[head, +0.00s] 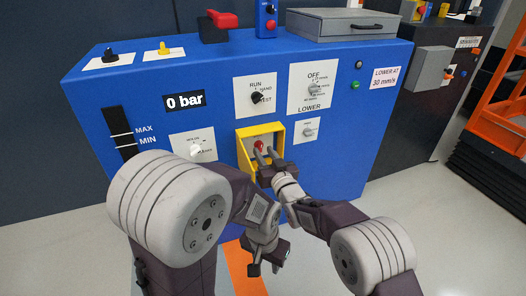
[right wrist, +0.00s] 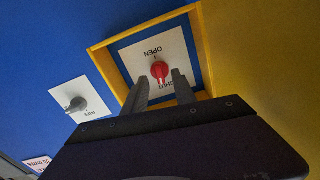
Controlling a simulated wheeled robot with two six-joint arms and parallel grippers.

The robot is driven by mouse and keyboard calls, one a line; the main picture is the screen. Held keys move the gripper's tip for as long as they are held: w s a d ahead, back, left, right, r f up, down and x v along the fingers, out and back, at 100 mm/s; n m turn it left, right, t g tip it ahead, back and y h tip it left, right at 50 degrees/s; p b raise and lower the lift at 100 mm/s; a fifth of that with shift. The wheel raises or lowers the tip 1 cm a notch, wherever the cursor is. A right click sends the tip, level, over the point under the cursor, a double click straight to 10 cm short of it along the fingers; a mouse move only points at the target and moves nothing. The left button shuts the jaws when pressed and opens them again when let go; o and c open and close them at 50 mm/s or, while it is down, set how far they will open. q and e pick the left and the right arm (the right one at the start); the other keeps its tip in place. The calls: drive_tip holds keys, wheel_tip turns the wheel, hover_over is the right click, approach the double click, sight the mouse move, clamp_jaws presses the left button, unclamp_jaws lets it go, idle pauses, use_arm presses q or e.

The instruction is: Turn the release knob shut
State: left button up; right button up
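The release knob (head: 258,146) is small and red, on a white plate inside a yellow frame (head: 241,150) on the blue cabinet's front. My right gripper (head: 263,160) is at the frame's opening. Its fingers (right wrist: 162,84) are apart, one on each side of the knob's lower side in that view, with a gap to it. My left gripper (head: 265,268) hangs low in front of the cabinet, its fingers apart and empty.
The yellow frame's walls stand close around my right fingers. Nearby are a small grey LOWER knob (head: 307,132), a black RUN/TEST knob (head: 257,98) and a grey OFF selector (head: 313,90). The display (head: 184,101) reads 0 bar. An orange rack (head: 500,100) stands at the right.

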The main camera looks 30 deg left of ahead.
drive_tip(key=shift+w+a+f, duration=0.2)
drive_tip(key=shift+w+a, duration=0.1)
drive_tip(key=shift+a, duration=0.1)
drive_tip(key=shift+w+a+r, duration=0.2)
drive_tip(key=shift+a, duration=0.05)
clamp_jaws()
drive_tip(key=shift+r+n, duration=0.1)
drive_tip(key=shift+n, duration=0.7)
unclamp_jaws()
